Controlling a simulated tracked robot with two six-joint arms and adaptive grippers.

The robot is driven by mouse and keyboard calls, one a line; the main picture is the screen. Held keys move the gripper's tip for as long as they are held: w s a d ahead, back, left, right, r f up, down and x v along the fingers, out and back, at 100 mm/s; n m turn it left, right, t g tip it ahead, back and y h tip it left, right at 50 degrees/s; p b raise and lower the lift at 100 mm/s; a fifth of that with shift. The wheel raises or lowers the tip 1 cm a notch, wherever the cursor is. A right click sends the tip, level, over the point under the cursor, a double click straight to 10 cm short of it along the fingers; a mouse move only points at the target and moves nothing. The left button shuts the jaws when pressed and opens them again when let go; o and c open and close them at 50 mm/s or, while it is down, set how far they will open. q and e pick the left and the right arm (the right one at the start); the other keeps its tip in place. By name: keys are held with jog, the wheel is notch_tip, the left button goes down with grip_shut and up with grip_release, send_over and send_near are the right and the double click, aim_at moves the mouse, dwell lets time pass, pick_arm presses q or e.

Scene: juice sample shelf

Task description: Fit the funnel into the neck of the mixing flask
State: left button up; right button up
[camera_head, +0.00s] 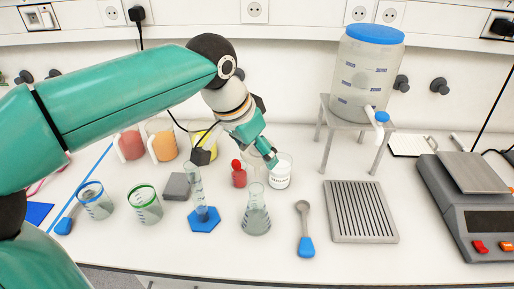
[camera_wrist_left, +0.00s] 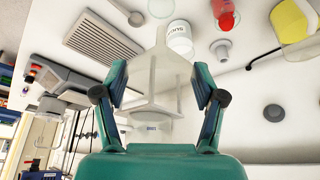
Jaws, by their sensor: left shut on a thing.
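My left gripper (camera_head: 266,152) reaches in above the bench, behind and above the mixing flask (camera_head: 256,218). The flask stands upright, its narrow neck upward and apart from the gripper. In the left wrist view, a pale, see-through funnel (camera_wrist_left: 157,72) shows between the fingers of the gripper (camera_wrist_left: 160,83), narrow end pointing away. The fingers are shut on it. Its outline blends with the pale background, so its exact edges are hard to tell. In the head view I cannot make out the funnel clearly. My right gripper is in neither view.
A white jar (camera_head: 280,178) and a red bottle (camera_head: 239,178) stand close behind the flask. A cylinder on a blue base (camera_head: 204,222) is left of it, a spoon (camera_head: 304,225) right. Farther right are a grooved tray (camera_head: 360,238), a tank (camera_head: 366,75) and a scale (camera_head: 462,232).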

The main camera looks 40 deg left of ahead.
aim_at(261, 185)
pick_arm(q)
jog(key=shift+f+b, duration=1)
jog(key=shift+f, duration=0.4)
jog(key=shift+r, duration=0.15)
jog(key=shift+s, duration=0.2)
jog(key=shift+f+b, duration=1.65)
jog(key=shift+f, duration=0.6)
jog(key=o, duration=1.1)
jog(key=shift+r, duration=0.15)
